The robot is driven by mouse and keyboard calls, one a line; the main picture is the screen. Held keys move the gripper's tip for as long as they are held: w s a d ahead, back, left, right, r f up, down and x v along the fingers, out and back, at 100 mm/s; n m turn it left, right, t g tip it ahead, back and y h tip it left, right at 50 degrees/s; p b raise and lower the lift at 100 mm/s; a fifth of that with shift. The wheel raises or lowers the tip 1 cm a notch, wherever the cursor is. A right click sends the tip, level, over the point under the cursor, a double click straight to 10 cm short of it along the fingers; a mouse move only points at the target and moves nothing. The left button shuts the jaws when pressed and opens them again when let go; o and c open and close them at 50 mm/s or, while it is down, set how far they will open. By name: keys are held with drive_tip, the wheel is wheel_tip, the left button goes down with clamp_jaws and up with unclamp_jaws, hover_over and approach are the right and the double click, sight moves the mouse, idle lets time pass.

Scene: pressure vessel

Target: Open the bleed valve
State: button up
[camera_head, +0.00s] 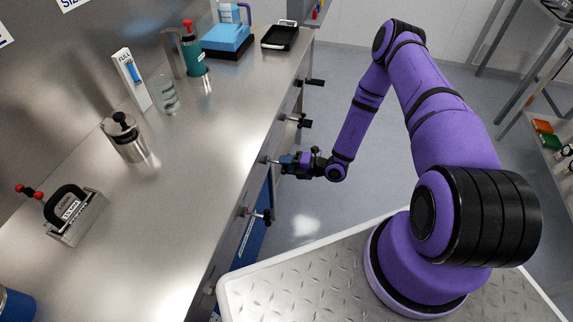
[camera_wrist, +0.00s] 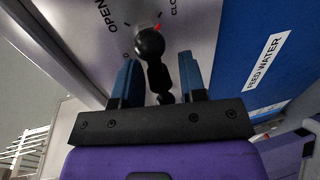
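A black valve handle with a round ball knob (camera_wrist: 150,45) shows in the wrist view, on a grey panel marked "OPEN" at left and "CLO..." at right. A small red mark shows just right of the knob, on the "CLO..." side. My gripper (camera_wrist: 160,78) has its two blue fingers on either side of the handle, with gaps visible between them and it. In the head view my gripper (camera_head: 279,161) is at the counter's front face, over the handle there. No label naming this valve as the bleed valve is readable.
Other black valve handles stick out of the counter front, one nearer (camera_head: 262,215) and two farther (camera_head: 300,121) (camera_head: 315,82). A blue panel (camera_wrist: 245,45) labelled "FEED WATER" is beside the handle. A steel counter (camera_head: 205,150) carries several items. The floor behind my gripper is clear.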

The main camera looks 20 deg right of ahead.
clamp_jaws()
drive_tip(key=shift+s+f+n, duration=0.1)
drive_tip(key=shift+n, duration=0.3)
drive_tip(key=shift+d+f+n+t+h, duration=0.1)
drive_tip(key=shift+n+t+h, duration=0.3)
drive_tip(key=shift+n, duration=0.8)
drive_tip(key=n+t, duration=0.1)
drive_tip(key=n, duration=0.2)
drive_tip(key=shift+n, duration=0.4)
drive_tip(key=n, duration=0.2)
drive_tip(key=n+t, duration=0.1)
drive_tip(key=n, duration=0.2)
drive_tip(key=shift+d+t, duration=0.1)
drive_tip(key=shift+t, duration=0.2)
drive_tip(key=n, duration=0.3)
drive_tip(key=shift+w+t, duration=0.25)
drive_tip(key=shift+t, duration=0.05)
drive_tip(key=shift+w+r+n, duration=0.1)
drive_tip(key=shift+r+n, duration=0.1)
drive_tip(key=shift+n, duration=0.2)
